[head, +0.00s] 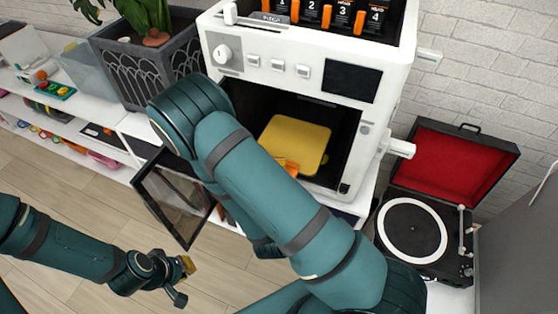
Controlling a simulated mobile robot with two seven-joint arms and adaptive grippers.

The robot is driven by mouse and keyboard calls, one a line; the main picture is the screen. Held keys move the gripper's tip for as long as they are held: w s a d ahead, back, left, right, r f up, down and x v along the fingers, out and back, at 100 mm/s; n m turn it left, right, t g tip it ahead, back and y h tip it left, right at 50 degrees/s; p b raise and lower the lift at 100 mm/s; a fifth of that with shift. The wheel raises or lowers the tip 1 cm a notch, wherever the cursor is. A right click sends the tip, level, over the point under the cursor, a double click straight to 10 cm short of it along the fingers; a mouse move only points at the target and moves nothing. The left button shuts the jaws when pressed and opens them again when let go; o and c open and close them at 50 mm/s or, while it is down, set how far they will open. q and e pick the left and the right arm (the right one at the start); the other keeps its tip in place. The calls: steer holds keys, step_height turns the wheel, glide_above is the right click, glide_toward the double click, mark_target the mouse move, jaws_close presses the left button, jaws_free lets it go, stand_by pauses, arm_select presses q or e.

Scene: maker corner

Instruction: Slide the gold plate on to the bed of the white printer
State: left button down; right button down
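The gold plate (303,141) lies flat inside the open chamber of the white printer (228,74). An orange piece (290,166) shows at its front left edge, partly covered by my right arm. The bed under the plate is hidden, so I cannot tell how the plate sits on it. My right arm crosses in front of the chamber, and its gripper is hidden behind the arm. My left gripper (183,281) is low at the left, over the floor and well away from the plate. Its fingers look apart, with nothing clearly between them.
The printer's dark glass door (173,196) hangs open beside my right arm. A record player (413,229) with a raised red lid stands to the right. A grey planter (146,62) stands left of the printer. Shelves run along the left; the wooden floor in front is clear.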

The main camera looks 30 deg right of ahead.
mark_target(297, 134)
steer(key=shift+w+d, duration=0.35)
steer(key=shift+d, duration=0.15)
steer(key=shift+w+d, duration=1.1)
steer(key=shift+d, duration=0.2)
steer(key=shift+w+d, duration=1.05)
steer(key=shift+d, duration=0.2)
steer(key=shift+w+d, duration=1.75)
steer(key=shift+d, duration=0.3)
steer(key=shift+w+f+b, duration=0.1)
steer(key=shift+f+b, duration=1)
steer(key=shift+f, duration=0.65)
jaws_free()
steer(key=shift+f, duration=0.4)
steer(key=shift+f, duration=0.25)
